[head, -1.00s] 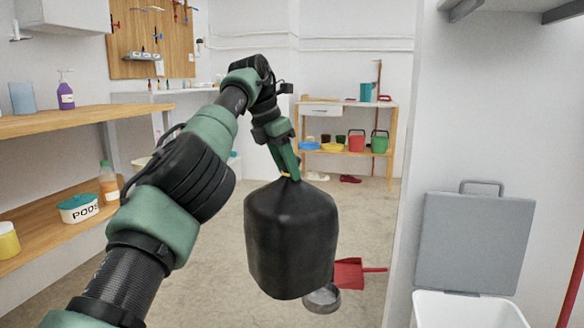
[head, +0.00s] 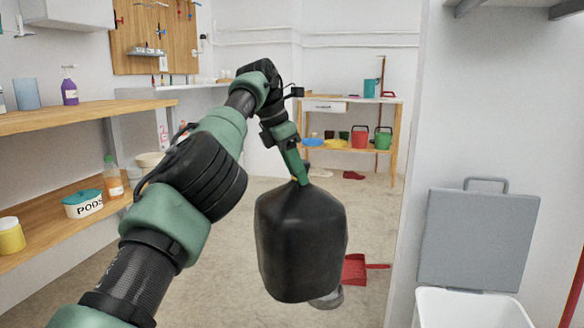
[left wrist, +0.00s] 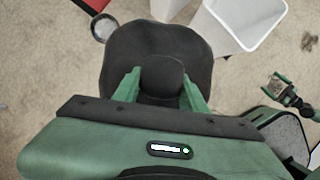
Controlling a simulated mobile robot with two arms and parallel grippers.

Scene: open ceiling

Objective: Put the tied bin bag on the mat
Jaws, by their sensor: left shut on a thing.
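The tied bin bag (head: 302,245) is black and full, and hangs upright in the air in the middle of the head view. My left gripper (head: 299,180) is shut on its tied neck from above. In the left wrist view the bag (left wrist: 155,42) shows beyond the two green fingers (left wrist: 160,92), with its neck between them. My right gripper (left wrist: 277,84) shows small at the right of the left wrist view; I cannot tell its jaw state. I see no mat that I can make out.
An open white bin (head: 465,308) with a raised grey lid (head: 478,240) stands at the right by the wall. A red dustpan (head: 356,269) and a grey bowl (head: 328,300) lie on the floor behind the bag. Shelves (head: 60,221) line the left.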

